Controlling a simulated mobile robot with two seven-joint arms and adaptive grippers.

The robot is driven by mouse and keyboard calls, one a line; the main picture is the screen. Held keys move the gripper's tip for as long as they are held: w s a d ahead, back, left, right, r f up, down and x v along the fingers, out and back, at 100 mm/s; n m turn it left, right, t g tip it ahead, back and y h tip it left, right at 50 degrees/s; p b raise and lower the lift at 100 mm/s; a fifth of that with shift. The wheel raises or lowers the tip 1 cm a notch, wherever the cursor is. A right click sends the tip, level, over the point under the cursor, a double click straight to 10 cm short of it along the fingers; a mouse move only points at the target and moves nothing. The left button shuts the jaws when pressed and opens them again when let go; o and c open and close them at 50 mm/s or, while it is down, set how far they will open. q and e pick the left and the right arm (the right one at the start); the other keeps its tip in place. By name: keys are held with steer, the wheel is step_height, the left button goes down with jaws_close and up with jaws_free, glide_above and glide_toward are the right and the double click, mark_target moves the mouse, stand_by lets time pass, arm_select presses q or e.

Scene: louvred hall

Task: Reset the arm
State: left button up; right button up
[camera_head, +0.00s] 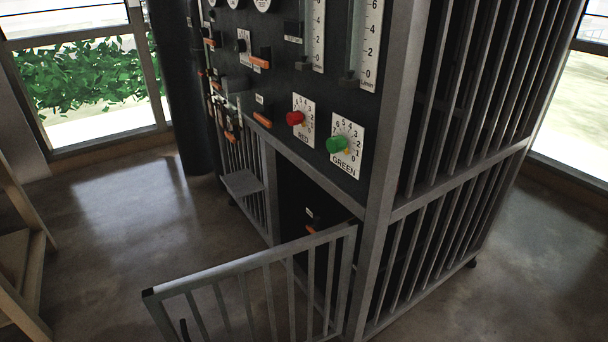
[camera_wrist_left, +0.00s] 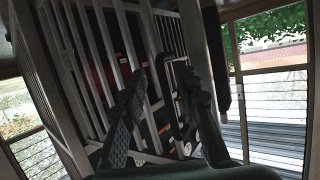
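My left gripper (camera_wrist_left: 163,74) shows in the left wrist view with its two dark fingers apart. A dark hooked bar, like a handle, shows between the fingers; I cannot tell whether they touch it. Grey bars of the caged cabinet stand beyond the fingers. Neither gripper shows in the head view. My right gripper is not in view.
A black control panel (camera_head: 280,95) carries a red knob (camera_head: 295,118), a green knob (camera_head: 336,144) and gauges. A barred gate (camera_head: 250,262) stands swung out in front at the bottom. A wooden frame (camera_head: 20,255) is at left. Floor (camera_head: 120,215) between is clear.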

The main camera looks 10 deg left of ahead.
arm_select(q)
steer(key=s+f+m+g, duration=0.1)
steer(key=s+g, duration=0.4)
steer(key=g, duration=0.6)
steer(key=shift+s+d+f+m+p, duration=0.35)
steer(key=shift+s+m+p, duration=0.1)
steer(key=shift+m, duration=0.25)
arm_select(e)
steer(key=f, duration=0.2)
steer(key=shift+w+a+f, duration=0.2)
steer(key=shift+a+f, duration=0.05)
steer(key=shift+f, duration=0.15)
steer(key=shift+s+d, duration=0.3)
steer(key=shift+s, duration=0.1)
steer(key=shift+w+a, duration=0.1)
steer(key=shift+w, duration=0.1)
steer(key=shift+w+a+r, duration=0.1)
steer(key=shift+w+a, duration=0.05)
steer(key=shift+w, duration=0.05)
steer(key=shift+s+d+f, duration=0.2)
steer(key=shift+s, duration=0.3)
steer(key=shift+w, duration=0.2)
